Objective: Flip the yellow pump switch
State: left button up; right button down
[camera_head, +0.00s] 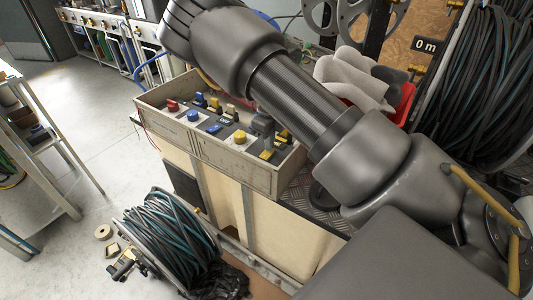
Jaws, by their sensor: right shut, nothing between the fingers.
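The control panel sits in an open grey-beige box (228,159) at the picture's middle. It carries several coloured controls. A yellow round button (239,136) is near the front. Small yellow switch-like parts stand behind it, one at the back (232,110) and one toward the right end (283,137); I cannot tell which one is the pump switch. My left gripper is out of view.
Red (172,105) and blue (193,116) controls fill the panel's left part. My right arm crosses above the box and hides its back right. A hose reel (165,240) lies on the floor in front. A red bin (404,103) with grey cloth-like material stands behind the arm.

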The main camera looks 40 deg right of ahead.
jog(key=shift+f, duration=0.35)
jog(key=shift+r, duration=0.1)
jog(key=shift+r+p, duration=0.65)
jog(key=shift+r, duration=0.2)
jog(key=shift+r+p, duration=2.05)
jog(key=shift+r, duration=0.55)
